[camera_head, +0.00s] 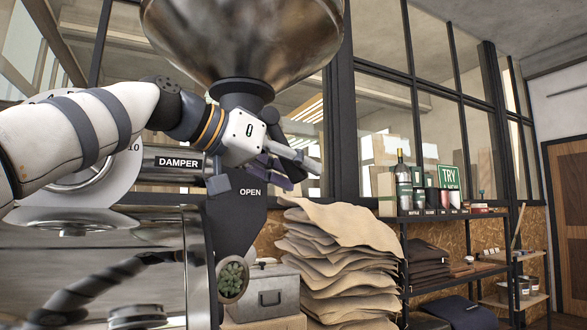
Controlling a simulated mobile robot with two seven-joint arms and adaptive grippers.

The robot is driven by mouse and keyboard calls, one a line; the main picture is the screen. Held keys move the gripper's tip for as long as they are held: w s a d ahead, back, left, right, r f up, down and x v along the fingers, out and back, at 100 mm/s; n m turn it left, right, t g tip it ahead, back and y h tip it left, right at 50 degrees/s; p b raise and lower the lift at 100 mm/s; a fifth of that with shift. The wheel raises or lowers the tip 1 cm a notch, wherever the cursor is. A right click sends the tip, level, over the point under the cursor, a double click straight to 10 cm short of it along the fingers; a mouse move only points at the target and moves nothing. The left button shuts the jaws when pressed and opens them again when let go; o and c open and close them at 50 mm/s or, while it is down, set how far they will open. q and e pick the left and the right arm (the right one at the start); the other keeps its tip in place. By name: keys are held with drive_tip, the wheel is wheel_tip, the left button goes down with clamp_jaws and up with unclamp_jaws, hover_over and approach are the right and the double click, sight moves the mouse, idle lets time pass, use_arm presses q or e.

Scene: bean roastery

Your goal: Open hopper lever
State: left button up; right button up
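The hopper (245,35) is a large polished metal cone at the top of the camera_head view, narrowing to a dark neck (242,88). A dark plate below it bears the word OPEN (250,192). My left arm comes in from the left, and my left gripper (288,168) is just below the neck, pointing right, above and right of the OPEN label. A light grey bar-like part and dark purple-grey finger parts overlap there. I cannot tell the lever apart from the fingers, or whether they touch it. My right gripper is not in view.
A black shelf (445,217) with bottle and bags stands at right. Open air lies right of the gripper.

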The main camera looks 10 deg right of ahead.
use_arm(q)
drive_tip(key=shift+r, duration=0.1)
drive_tip(key=shift+s+a+r, duration=0.15)
drive_tip(key=shift+a, duration=0.15)
drive_tip(key=v, duration=1.1)
drive_tip(key=shift+s+a, duration=0.1)
drive_tip(key=shift+a, duration=0.05)
